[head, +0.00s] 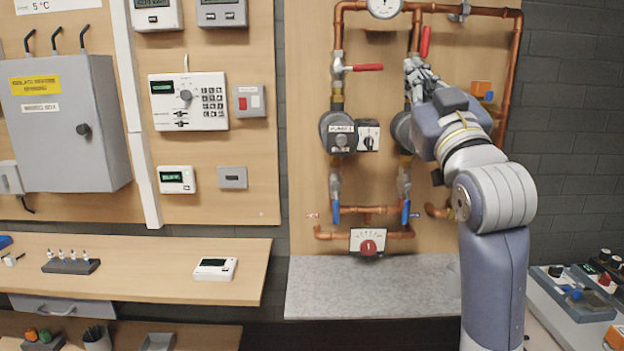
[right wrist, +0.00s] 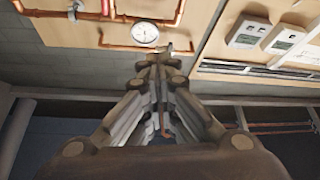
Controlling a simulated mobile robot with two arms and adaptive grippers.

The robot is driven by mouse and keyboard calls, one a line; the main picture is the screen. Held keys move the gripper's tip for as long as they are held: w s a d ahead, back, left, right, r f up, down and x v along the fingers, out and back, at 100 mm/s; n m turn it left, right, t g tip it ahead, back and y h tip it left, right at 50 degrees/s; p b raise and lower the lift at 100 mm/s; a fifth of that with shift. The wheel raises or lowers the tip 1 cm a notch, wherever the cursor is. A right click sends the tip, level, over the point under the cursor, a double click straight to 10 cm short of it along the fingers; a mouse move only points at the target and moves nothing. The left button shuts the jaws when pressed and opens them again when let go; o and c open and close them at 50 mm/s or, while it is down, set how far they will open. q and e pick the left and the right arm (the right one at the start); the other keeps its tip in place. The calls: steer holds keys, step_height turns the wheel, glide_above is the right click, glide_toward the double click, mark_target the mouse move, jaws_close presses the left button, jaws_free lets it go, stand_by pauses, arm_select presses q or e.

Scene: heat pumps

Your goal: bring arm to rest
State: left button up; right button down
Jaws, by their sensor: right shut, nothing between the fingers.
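My right gripper (head: 420,72) is raised in front of the pipe panel, at the upper right pipe, close to an upright red valve lever (head: 425,42). It is shut and empty, and it also shows in the right wrist view (right wrist: 160,62). I cannot tell from the pictures whether it touches the lever. My right arm (head: 490,200) rises from the lower right and hides part of the right pump (head: 401,130). My left gripper is not in view.
A left pump (head: 338,132), a horizontal red lever (head: 367,67) and a gauge (head: 384,7) are on the panel. A dial box (head: 368,242) sits low. A grey worktop (head: 370,290) below is clear. A console (head: 575,300) stands at right, a wooden shelf (head: 130,290) at left.

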step_height(320, 180, down, 23)
steer(key=w+d+m+g+h, duration=0.1)
steer(key=w+g, duration=0.2)
steer(key=g, duration=0.2)
steer(key=s+d+f+g, duration=0.1)
steer(key=s+f+g, duration=0.15)
steer(key=f, duration=0.65)
steer(key=s+f+g, duration=0.2)
steer(key=s+f, duration=0.1)
steer(key=f, duration=0.6)
steer(key=s+d+f+m+g+h, duration=0.1)
steer(key=s+f+g, duration=0.3)
steer(key=s+f, duration=0.95)
steer(key=s+d+f+g, duration=0.1)
steer(key=s+f+g, duration=0.2)
steer(key=s+f, duration=0.45)
steer(key=s+f+g, duration=0.3)
steer(key=s+f, duration=0.2)
steer(key=s, duration=0.6)
step_height(320, 180, down, 26)
steer(key=s+g, duration=0.2)
steer(key=s+d+f, duration=0.3)
steer(key=s+f, duration=1.3)
steer(key=shift+s+d+g+h, duration=0.15)
steer(key=shift+d+g+h, duration=0.05)
steer(key=shift+g+h, duration=0.2)
